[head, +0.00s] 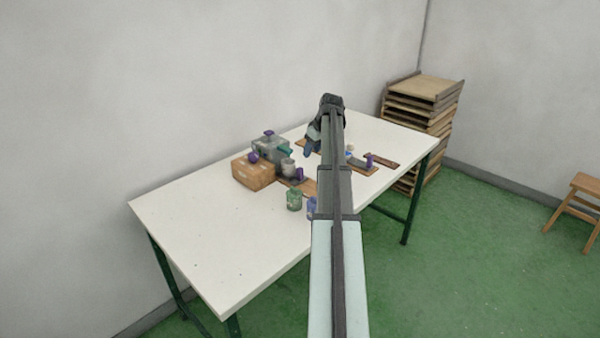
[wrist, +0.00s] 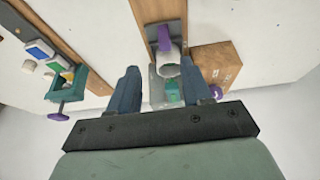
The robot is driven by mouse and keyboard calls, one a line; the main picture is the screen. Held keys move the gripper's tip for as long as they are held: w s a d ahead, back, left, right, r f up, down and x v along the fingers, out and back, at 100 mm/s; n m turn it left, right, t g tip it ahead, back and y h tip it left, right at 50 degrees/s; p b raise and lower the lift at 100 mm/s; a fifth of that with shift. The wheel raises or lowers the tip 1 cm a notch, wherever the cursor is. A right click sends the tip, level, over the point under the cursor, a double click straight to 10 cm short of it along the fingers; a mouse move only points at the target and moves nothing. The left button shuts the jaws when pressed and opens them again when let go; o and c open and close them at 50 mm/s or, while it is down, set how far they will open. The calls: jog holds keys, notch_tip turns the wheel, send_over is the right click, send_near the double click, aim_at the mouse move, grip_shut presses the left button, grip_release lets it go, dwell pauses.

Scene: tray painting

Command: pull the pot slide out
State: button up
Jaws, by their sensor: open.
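The pot slide shows a purple handle (head: 299,173) at its front end, over a brown wooden track (head: 308,187). The handle (wrist: 165,40) also shows in the wrist view, upright beside a pale round pot (wrist: 168,66). The pot (head: 288,167) stands between the handle and a grey housing (head: 270,149). My gripper (head: 308,150) is above the table, to the right of the housing. In the wrist view its two blue fingers (wrist: 160,70) are apart and empty, with the pot and a teal part beyond the gap. I see no contact with the handle.
A brown box (head: 254,173) stands close left of the track. A green cup (head: 294,200) and a blue-purple cup (head: 311,207) stand in front. Another wooden board with a purple handle (head: 369,160) lies to the right. The table's left part is clear.

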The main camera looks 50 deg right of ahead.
aim_at(301, 169)
jog(key=x, duration=0.9)
jog(key=w+x, duration=0.1)
jog(key=x, duration=0.3)
jog(key=shift+w+a+f, duration=0.15)
jog(key=shift+a, duration=0.2)
jog(key=shift+c, duration=0.3)
grip_shut()
